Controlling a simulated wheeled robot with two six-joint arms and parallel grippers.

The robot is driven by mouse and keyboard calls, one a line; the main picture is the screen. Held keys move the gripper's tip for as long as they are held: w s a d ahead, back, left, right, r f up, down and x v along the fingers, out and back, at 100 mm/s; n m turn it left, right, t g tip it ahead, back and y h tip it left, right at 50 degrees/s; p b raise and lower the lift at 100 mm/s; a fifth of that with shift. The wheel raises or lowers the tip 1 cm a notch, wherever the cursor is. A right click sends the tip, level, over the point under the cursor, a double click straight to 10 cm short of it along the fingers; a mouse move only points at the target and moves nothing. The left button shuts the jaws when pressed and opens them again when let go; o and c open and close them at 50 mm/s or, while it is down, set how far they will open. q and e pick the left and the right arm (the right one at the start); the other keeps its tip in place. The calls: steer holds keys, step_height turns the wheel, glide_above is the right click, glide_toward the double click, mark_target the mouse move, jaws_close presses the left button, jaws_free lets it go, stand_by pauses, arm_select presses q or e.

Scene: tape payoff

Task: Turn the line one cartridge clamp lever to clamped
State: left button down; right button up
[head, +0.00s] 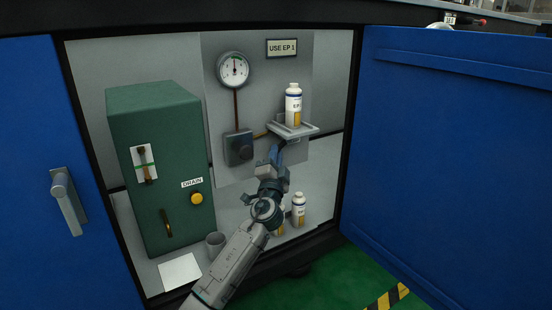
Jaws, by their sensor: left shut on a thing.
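A white cartridge bottle with a yellow and dark label (293,106) stands upright on a small grey bracket shelf (312,131) on the cabinet's back panel. My left gripper (277,156) reaches up from below to just under the shelf's left front. It is shut on a small dark part there, which looks like the clamp lever; the fingers hide most of it. I cannot tell the lever's angle. My right gripper is not in view.
A green box (158,165) with a yellow knob stands at left. A gauge (233,69) and a dark valve block (238,148) are on the back panel. Another bottle (298,210), a grey cup (215,244) and a white sheet (180,273) are on the floor. The blue doors (455,150) are open.

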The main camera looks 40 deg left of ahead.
arm_select(q)
steer(key=shift+f, duration=0.1)
steer(key=c, duration=1.7)
jaws_free()
steer(key=p+v, duration=0.2)
steer(key=v, duration=0.8)
steer(key=shift+s+d+f, duration=0.1)
steer(key=shift+s+d, duration=0.1)
steer(key=shift+s, duration=0.15)
